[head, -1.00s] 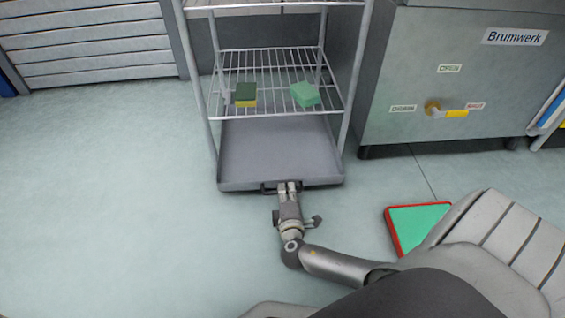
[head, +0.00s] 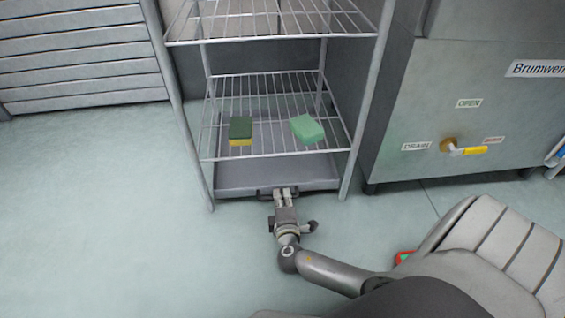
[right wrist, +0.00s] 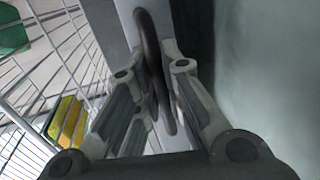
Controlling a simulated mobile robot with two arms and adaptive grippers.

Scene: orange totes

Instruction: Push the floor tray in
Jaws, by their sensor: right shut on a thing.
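The grey floor tray (head: 235,178) lies on the floor under the wire rack, with its front edge about level with the rack's front legs. It has a dark handle (head: 263,195) on its front. My right gripper (head: 286,192) is shut on that handle. In the right wrist view the dark curved handle (right wrist: 152,60) passes between the fingers of my right gripper (right wrist: 160,75). The tray's rear part is partly hidden by the wire shelf above it. My left gripper is not in view.
A grey Brumwerk cabinet (head: 430,110) stands to the right, a slatted unit (head: 80,55) to the left. The left floor is clear.

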